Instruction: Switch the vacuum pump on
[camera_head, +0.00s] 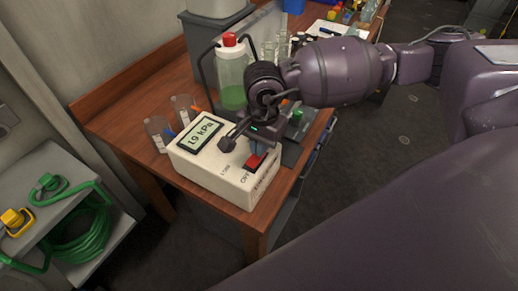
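The vacuum pump's white control box (212,172) sits at the near corner of the wooden table, its display (199,134) reading 19 kPa. A red rocker switch (256,161) is on its top face at the right, with the word OFF beside its near edge. My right gripper (243,147) is over the box, its two fingers apart with nothing seen between them. One fingertip is just above the switch and partly covers its far end; I cannot tell whether it touches. My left gripper is out of view.
A bottle with green liquid and a red cap (231,77) stands behind the box. Two clear tubes (158,133) are at its left. A grey cart (104,229) with a green hose stands at lower left. Several small bottles and a clipboard are farther back.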

